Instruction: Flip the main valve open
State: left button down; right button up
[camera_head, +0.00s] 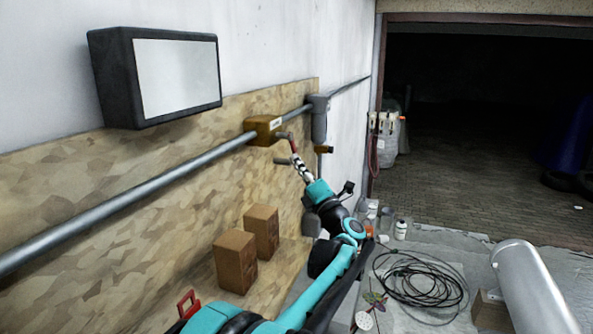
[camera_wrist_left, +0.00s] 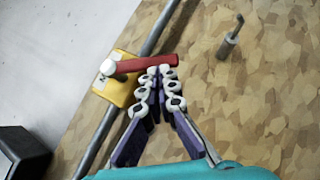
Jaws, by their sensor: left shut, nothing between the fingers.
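The main valve has a yellow body (camera_head: 262,129) on the grey pipe along the wall; it also shows in the wrist view (camera_wrist_left: 121,92). Its red lever (camera_wrist_left: 138,64) has a white hub at the left and points right, across the pipe. In the head view the lever is small and partly lost near my gripper. My left gripper (camera_head: 293,152) reaches up to the valve from below right. In the wrist view its fingertips (camera_wrist_left: 161,72) are together, with nothing between them, right at the underside of the lever's free end. I cannot tell whether they touch it. My right gripper is out of view.
A metal peg (camera_wrist_left: 230,42) sticks out of the wooden board right of the lever. A black-framed box (camera_head: 160,77) hangs above the pipe (camera_head: 130,198). Two cardboard boxes (camera_head: 236,261) stand below. A coiled black cable (camera_head: 420,281) lies on the floor at the right.

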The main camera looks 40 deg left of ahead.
pick_arm(q)
jog(key=w+a+r+n+g+y, duration=0.1)
jog(key=w+r+n+g+y, duration=0.1)
jog(key=n+g, duration=0.5)
jog(key=w+a+r+n+g+y, duration=0.1)
jog(key=w+n+g+y, duration=0.2)
jog(key=n+g, duration=0.4)
jog(key=n+b, duration=0.1)
jog(key=n, duration=0.3)
jog(key=shift+w+r, duration=0.35)
jog(key=shift+r, duration=0.05)
jog(key=shift+w, duration=0.1)
jog(key=a+f+b+v, duration=0.1)
jog(key=b+v, duration=0.4)
jog(key=v, duration=0.8)
jog(key=shift+a+f, duration=0.4)
jog(key=shift+a, duration=0.1)
